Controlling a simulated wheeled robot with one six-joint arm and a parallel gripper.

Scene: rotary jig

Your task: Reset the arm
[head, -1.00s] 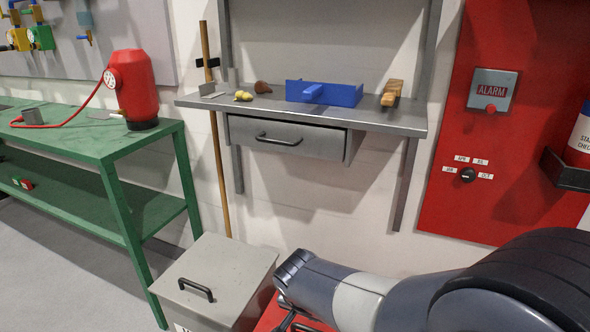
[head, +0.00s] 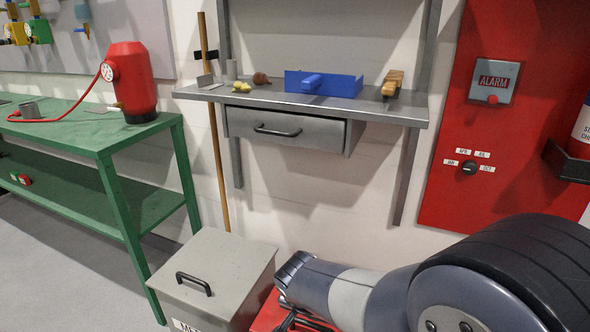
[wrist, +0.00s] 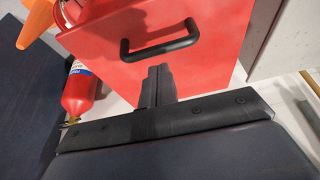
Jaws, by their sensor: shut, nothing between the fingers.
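My gripper (wrist: 158,82) shows in the wrist view with its two dark fingers together and nothing between them. It points toward a red box (wrist: 205,70) with a black bar handle (wrist: 160,44). The fingertips appear just below the handle in the picture; I cannot tell whether they touch the box. In the head view my arm lies across the lower right, and my fingers cannot be made out clearly there.
A grey lidded bin (head: 230,260) stands left of my arm. A metal shelf (head: 400,108) with a drawer (head: 270,128) is above. A green bench (head: 75,140) is at left, a red alarm panel (head: 450,210) at right. A fire extinguisher (wrist: 78,92) lies left of my gripper.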

